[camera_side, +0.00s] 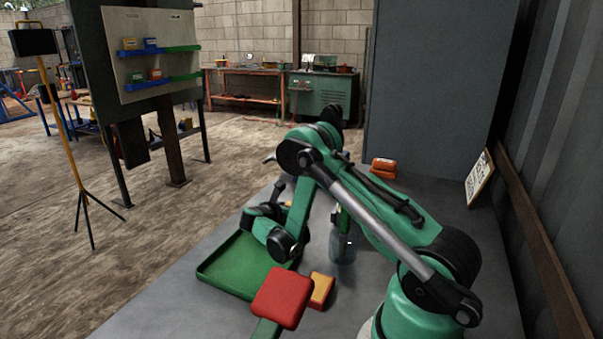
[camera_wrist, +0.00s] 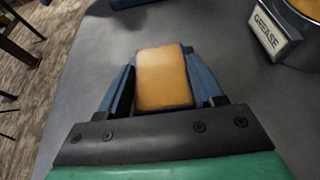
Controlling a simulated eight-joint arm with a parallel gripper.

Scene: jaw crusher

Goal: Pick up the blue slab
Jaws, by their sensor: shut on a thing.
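In the wrist view my gripper (camera_wrist: 160,78) has its two blue-grey fingers closed on the sides of an orange-yellow slab (camera_wrist: 164,80) with a thin dark bluish edge. Grey surface shows around it; I cannot tell whether the slab is lifted. A dark blue flat thing (camera_wrist: 130,3) is cut off at the top of the wrist view, ahead of the fingers; I cannot tell if it is a slab. In the side view my fingers cannot be made out clearly, and no blue slab is plainly visible on the bench.
In the side view a green tray (camera_side: 222,277) lies on the grey bench (camera_side: 190,315). A red block (camera_side: 282,297) and an orange block (camera_side: 321,289) are in front. Orange-red blocks (camera_side: 383,168) lie farther back. A tin labelled GREASE (camera_wrist: 268,30) stands at right in the wrist view.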

